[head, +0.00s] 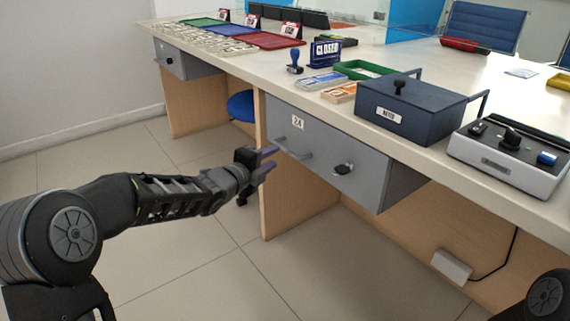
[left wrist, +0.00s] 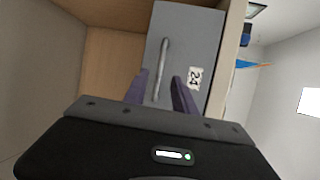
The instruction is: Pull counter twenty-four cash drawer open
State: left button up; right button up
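The grey cash drawer (head: 330,150) marked 24 hangs under the counter top, and its front looks flush with its housing, so it appears closed. In the left wrist view the drawer front (left wrist: 205,50) stands upright with the handle (left wrist: 162,65) and the 24 label. My left gripper (head: 270,158) is open, its purple fingers just in front of the handle's left end. In the wrist view the handle lies between the fingertips (left wrist: 160,78); contact cannot be told. My right gripper is out of view.
The counter top (head: 440,160) above holds a dark metal box (head: 410,115), a device with black knobs (head: 510,155), a stamp (head: 294,62) and trays. Another grey drawer (head: 185,62) is at the far left. The floor (head: 190,260) before the counter is clear.

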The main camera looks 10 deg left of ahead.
aim_at(285, 148)
pick_arm(q)
jog(key=b+x, duration=0.1)
jog(key=x, duration=0.7)
jog(key=shift+s, duration=0.1)
dwell(0.4)
grip_shut()
jog(key=shift+f, duration=0.1)
dwell(1.1)
